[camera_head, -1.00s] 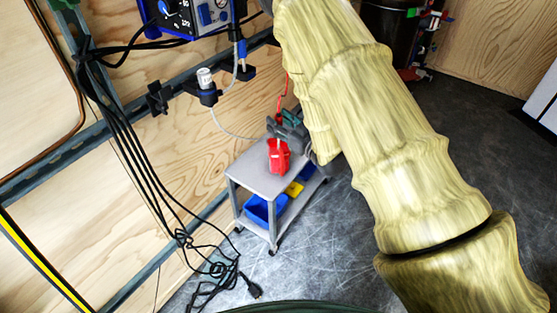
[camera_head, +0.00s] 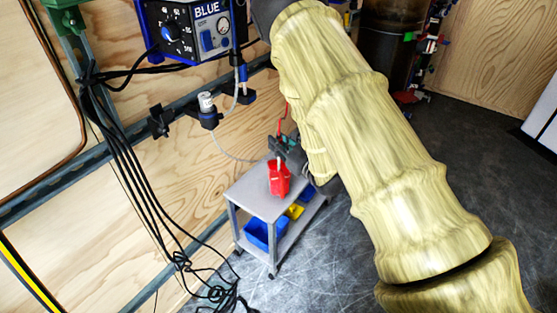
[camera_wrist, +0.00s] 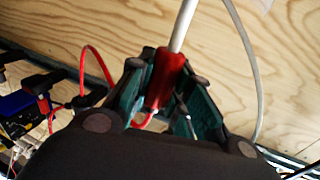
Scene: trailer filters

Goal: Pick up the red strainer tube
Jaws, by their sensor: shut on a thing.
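In the wrist view, my gripper (camera_wrist: 158,98) has its dark green fingers closed around the red strainer tube (camera_wrist: 167,72). A pale rod (camera_wrist: 183,25) runs up from its top, and a thin red hose (camera_wrist: 88,62) loops to the left near its lower end. In the head view, my gripper (camera_head: 284,146) is small and dark, just above a red container (camera_head: 279,180) on the cart top. My arm partly hides the area around it. I cannot tell from the head view how far the held tube is from the container.
A grey cart (camera_head: 246,200) holds a blue bin (camera_head: 262,234) and a yellow bin (camera_head: 294,211) on its lower shelf. A blue control unit (camera_head: 190,30) and black cables (camera_head: 130,165) are at the plywood wall. Open floor (camera_head: 330,270) lies right of the cart.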

